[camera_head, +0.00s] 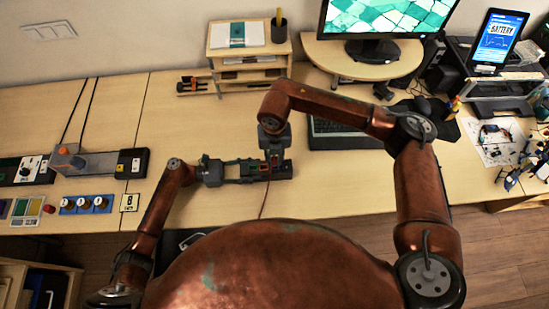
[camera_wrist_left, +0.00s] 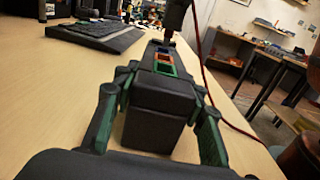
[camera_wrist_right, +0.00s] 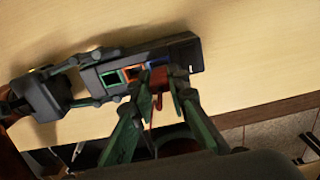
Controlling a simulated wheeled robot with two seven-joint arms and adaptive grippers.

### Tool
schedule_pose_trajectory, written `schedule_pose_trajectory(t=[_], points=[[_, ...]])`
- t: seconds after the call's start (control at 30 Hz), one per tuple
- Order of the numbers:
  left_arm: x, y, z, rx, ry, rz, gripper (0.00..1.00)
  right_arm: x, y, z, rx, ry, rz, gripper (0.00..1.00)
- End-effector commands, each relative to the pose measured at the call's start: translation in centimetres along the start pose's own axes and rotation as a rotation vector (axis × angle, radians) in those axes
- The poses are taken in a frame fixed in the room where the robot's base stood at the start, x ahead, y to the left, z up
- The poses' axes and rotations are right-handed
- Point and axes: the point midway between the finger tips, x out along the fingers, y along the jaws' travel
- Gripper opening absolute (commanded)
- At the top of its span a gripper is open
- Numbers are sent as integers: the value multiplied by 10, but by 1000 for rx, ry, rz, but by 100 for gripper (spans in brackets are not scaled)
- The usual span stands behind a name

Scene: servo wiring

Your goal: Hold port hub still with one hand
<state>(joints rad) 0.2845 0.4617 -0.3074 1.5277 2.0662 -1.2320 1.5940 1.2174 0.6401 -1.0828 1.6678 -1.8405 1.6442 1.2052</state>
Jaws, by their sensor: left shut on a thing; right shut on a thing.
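The port hub (camera_head: 284,174) is a long black block lying on the desk, with green, orange and blue framed ports on its top. It also shows in the left wrist view (camera_wrist_left: 155,118) and the right wrist view (camera_wrist_right: 184,52). My left gripper (camera_head: 240,170) is shut on the hub, one finger on each long side near its green-port end. My right gripper (camera_wrist_right: 160,82) is shut on a red plug (camera_wrist_right: 158,79) with a thin red cable, at the hub's ports near the orange and blue ones. I cannot tell whether the plug is inside a port.
A keyboard (camera_head: 345,134) lies right of the hub, below a monitor (camera_head: 385,18) on a stand. A wooden shelf unit (camera_head: 249,52) stands behind. Switch boxes and knobs (camera_head: 87,204) sit at left. The red cable (camera_wrist_left: 233,126) runs off the desk's front edge.

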Motion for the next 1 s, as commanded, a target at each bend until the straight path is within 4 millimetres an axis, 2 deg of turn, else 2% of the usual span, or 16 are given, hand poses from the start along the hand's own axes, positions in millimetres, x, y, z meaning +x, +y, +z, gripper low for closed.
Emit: schedule_pose_trajectory(t=[0.43, 1.0], points=[[0, 0, -1, -1, 2, 0, 10, -8, 0, 0, 0, -2, 1, 0], [0, 0, -1, -1, 2, 0, 10, -34, 0, 1, 0, -2, 0, 0]])
